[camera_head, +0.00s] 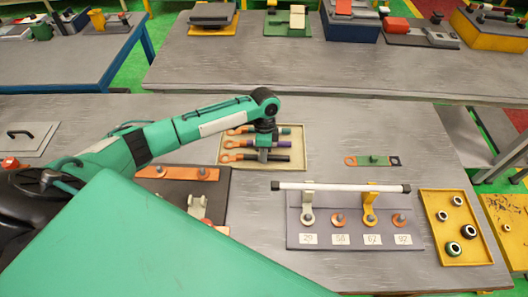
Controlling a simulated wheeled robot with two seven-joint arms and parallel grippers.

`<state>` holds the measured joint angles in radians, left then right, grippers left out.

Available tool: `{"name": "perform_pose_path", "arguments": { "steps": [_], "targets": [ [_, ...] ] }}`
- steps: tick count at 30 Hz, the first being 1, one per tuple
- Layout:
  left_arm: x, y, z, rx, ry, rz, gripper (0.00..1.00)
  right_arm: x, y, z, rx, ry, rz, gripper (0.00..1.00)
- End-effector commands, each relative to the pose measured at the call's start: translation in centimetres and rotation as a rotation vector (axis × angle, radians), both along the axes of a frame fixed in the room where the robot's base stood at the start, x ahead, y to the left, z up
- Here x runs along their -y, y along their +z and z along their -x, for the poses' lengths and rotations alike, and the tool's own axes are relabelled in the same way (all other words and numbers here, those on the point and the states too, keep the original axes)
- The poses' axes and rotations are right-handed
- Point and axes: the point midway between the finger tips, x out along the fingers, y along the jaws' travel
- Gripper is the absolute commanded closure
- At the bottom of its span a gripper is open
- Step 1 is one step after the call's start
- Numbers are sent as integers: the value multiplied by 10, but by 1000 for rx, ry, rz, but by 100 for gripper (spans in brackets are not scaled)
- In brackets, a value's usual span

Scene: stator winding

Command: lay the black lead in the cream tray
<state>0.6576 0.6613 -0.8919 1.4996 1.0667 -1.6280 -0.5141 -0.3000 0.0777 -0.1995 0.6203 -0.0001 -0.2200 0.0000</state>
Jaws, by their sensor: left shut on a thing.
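The cream tray (297,166) lies on the grey table near the middle of the view. It has several leads in it or over it, side by side, each with an orange lug at its left end. The nearest is the black lead (280,158). My left gripper (264,155) points down over the tray and is shut on the black lead near its middle. I cannot tell whether the lead touches the tray floor. My right gripper is out of view.
A dark board (177,189) with an orange strip sits left of the tray. A grey terminal block (340,240) with a white bar and number labels stands in front. A yellow tray (437,200) with dark rings is at right. A green plate (378,160) lies right of the cream tray.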

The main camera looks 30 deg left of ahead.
Motion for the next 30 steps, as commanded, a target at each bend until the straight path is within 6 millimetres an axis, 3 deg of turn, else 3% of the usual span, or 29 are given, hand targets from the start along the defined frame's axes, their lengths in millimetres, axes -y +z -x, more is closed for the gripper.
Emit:
{"name": "perform_pose_path", "arguments": {
  "steps": [2, 19, 23, 30],
  "targets": [
    [0, -1, 0, 0, 0, 0, 72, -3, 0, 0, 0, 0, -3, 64],
    [-1, 4, -1, 1, 0, 0, 72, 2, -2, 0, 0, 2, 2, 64],
    [-2, 22, -5, 3, 0, 1, 72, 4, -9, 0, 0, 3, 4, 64],
    [-6, 73, -14, 4, 0, 0, 72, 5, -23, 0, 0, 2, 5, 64]
  ]
}}
